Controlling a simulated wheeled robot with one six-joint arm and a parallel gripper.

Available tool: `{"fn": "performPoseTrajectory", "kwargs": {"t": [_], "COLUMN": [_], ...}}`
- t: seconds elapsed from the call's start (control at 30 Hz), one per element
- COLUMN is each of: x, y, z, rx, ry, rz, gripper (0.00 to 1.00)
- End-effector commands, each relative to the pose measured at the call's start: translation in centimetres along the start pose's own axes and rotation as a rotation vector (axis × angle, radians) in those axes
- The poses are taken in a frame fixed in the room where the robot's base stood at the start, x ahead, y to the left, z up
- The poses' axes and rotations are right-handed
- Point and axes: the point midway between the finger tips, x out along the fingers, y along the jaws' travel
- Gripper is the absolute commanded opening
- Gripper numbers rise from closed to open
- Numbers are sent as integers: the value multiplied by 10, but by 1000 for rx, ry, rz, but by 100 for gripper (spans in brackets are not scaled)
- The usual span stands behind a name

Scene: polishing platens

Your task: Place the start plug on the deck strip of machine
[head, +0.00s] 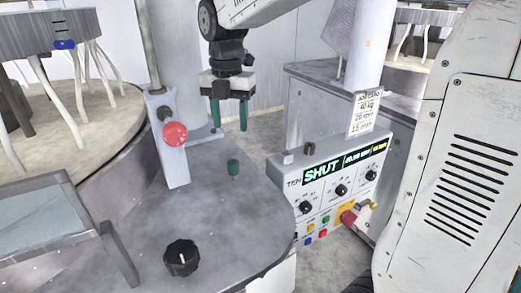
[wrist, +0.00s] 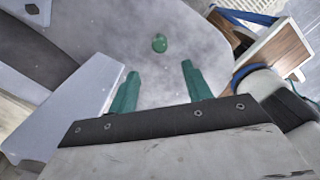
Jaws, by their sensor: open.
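A small green plug (head: 234,167) stands on the grey deck (head: 200,228) of the machine, right of the post with the red button. It also shows in the wrist view (wrist: 159,43), beyond the fingertips and apart from them. My gripper (head: 229,129) hangs above the deck with its two green fingers pointing down, a little above and behind the plug in the picture. In the wrist view my gripper (wrist: 158,74) is open, with nothing between its fingers.
A post with a red button (head: 175,134) rises left of the plug. A black knob (head: 181,257) sits at the front of the deck. A control panel (head: 333,185) reading "SHUT" stands to the right. A round table (head: 55,135) is at the left. The deck around the plug is clear.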

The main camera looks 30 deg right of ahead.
Motion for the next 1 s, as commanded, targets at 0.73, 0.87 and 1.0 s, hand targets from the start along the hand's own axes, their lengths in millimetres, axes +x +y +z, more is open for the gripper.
{"fn": "performPoseTrajectory", "kwargs": {"t": [0.73,0.87,1.0], "x": [19,33,42], "y": [-174,-195,-206], "z": [-126,-144,-153], "rx": [1855,2144,2313], "ry": [15,35,49], "rz": [109,126,135], "gripper": [49,49,49]}}
